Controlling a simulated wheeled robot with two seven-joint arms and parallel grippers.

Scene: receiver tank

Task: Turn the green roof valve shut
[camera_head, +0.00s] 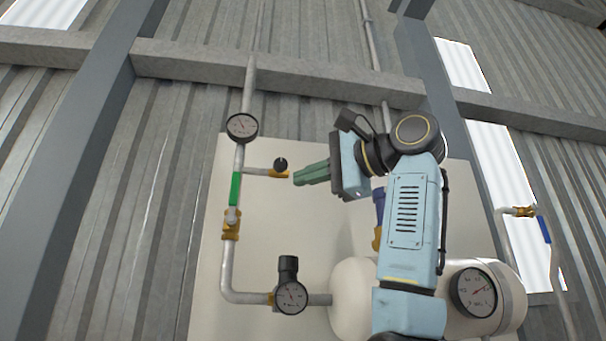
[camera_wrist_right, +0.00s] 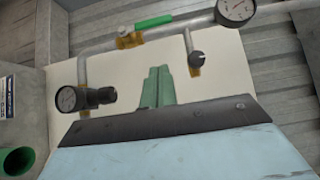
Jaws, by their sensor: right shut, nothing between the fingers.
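The green valve handle (camera_head: 236,188) is a long lever above a brass valve body (camera_head: 231,230) on the vertical grey pipe. It lies along the pipe. In the right wrist view the green handle (camera_wrist_right: 153,22) shows at the top, beside the pipe. My right gripper (camera_head: 296,178) has green fingers pressed together and empty. It points left toward the handle, with a clear gap between in the head view. In the right wrist view the gripper (camera_wrist_right: 158,72) is below the handle and apart from it. My left gripper is in neither view.
A black-knobbed brass fitting (camera_head: 280,170) on a side pipe is close to my right fingertips. A gauge (camera_head: 242,127) is above the handle and another gauge (camera_head: 291,297) is below. A cream tank (camera_head: 350,295) and a blue-handled valve (camera_head: 544,229) are to the right.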

